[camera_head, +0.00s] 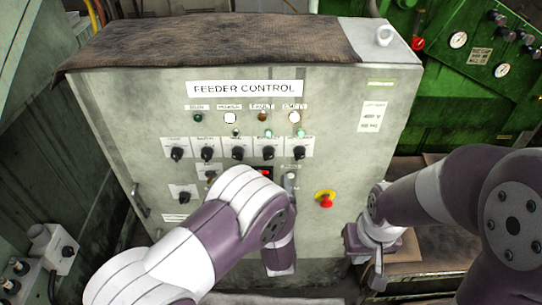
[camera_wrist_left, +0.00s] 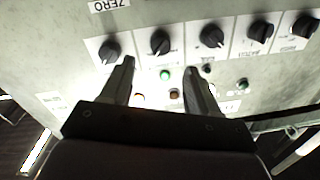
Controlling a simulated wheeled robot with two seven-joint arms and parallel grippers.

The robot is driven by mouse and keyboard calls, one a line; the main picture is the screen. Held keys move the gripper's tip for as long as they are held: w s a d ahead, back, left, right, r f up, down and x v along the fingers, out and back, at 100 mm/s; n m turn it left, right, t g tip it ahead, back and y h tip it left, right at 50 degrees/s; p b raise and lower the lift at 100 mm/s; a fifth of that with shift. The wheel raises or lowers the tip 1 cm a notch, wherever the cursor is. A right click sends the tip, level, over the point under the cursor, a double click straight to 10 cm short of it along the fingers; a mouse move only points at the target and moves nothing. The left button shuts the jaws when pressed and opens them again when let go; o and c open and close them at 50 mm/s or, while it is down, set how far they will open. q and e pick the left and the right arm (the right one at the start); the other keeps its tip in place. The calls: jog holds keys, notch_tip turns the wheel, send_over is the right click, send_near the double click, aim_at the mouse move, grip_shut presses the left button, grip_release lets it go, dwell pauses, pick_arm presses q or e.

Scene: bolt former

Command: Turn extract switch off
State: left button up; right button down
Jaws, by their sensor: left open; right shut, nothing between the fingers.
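A grey panel labelled FEEDER CONTROL (camera_head: 246,88) has a row of black rotary switches (camera_head: 238,153). Their small labels are too blurred to read, so I cannot tell which is the extract switch. The same row, seen upside down, shows in the left wrist view (camera_wrist_left: 160,42). My left gripper (camera_wrist_left: 160,68) is open, with its fingers pointing towards the panel near the two leftmost knobs in that view. No knob is clearly between the fingers. In the head view my left arm hides part of the lower panel. My right gripper (camera_head: 376,277) is shut and empty, right of the panel.
Indicator lamps (camera_head: 230,118) sit above the switches. A red emergency stop button on yellow (camera_head: 325,199) is at the lower right of the panel. A lone black knob (camera_head: 184,197) is at the lower left. A green machine with gauges (camera_head: 470,70) stands behind right.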

aim_at(269, 158)
pick_arm(q)
jog(key=w, duration=0.2)
jog(key=w+p, duration=0.1)
jog(key=w, duration=0.5)
jog(key=shift+a+p, duration=0.3)
jog(key=shift+p, duration=0.05)
jog(key=c, duration=1)
jog(key=shift+c, duration=0.2)
